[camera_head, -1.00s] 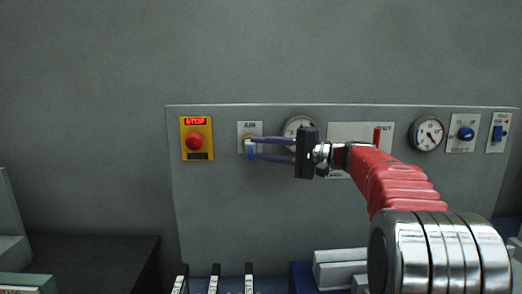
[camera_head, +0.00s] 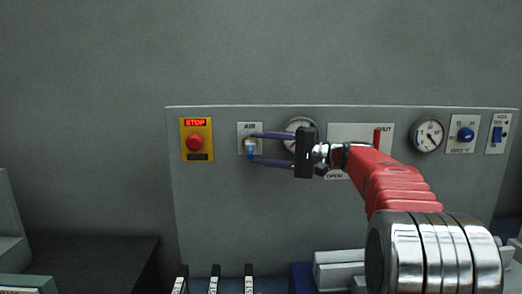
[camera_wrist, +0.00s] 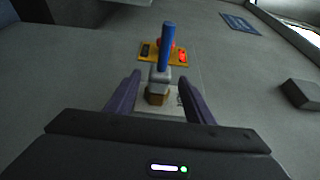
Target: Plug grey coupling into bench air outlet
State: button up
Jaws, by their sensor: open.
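The air outlet (camera_head: 246,140) is a small brass-coloured fitting on a white plate marked AIR, on the grey panel. It also shows in the wrist view as a brass block (camera_wrist: 157,94). The grey coupling (camera_wrist: 159,76) sits against the brass fitting, with a blue hose piece (camera_wrist: 167,47) extending from it; in the head view the blue part (camera_head: 251,153) hangs just below the fitting. My gripper (camera_head: 252,148) is open, its two purple fingers on either side of the coupling with gaps between. How deep the coupling sits in the outlet cannot be told.
A yellow plate with a red stop button (camera_head: 194,141) is left of the outlet. A gauge (camera_head: 300,129) is partly behind my gripper. A red lever (camera_head: 377,138), another gauge (camera_head: 429,135) and a blue knob (camera_head: 466,134) are to the right. The wall above is clear.

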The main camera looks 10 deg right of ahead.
jog(key=v, duration=1.3)
jog(key=shift+s+d, duration=0.2)
jog(key=shift+d, duration=0.15)
